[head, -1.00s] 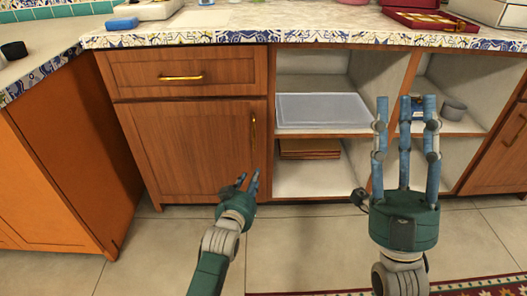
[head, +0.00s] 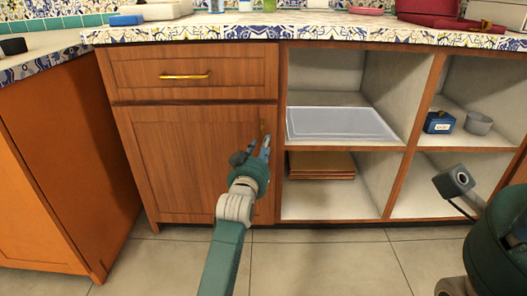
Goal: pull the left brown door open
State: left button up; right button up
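The left brown door (head: 180,160) is a wooden cabinet door below a drawer, and it looks shut. Its vertical brass handle (head: 263,130) is at the door's right edge, mostly hidden behind my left gripper's fingers. I cannot tell whether the fingers touch or close around the handle. My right arm shows as a dark green part at the lower right; its fingers are out of the picture.
A drawer (head: 188,68) with a horizontal brass handle is above the door. Open shelves to the right hold a translucent tray (head: 340,123), brown boards (head: 321,165), a blue box (head: 439,122) and a grey cup (head: 478,123). The tiled floor (head: 320,265) in front is clear.

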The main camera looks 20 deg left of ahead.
pick_arm(q)
jog(key=shift+w+a+b, duration=0.1)
jog(key=shift+w+b, duration=0.2)
jog(key=shift+w, duration=0.8)
grip_shut()
jog(key=shift+s, duration=0.15)
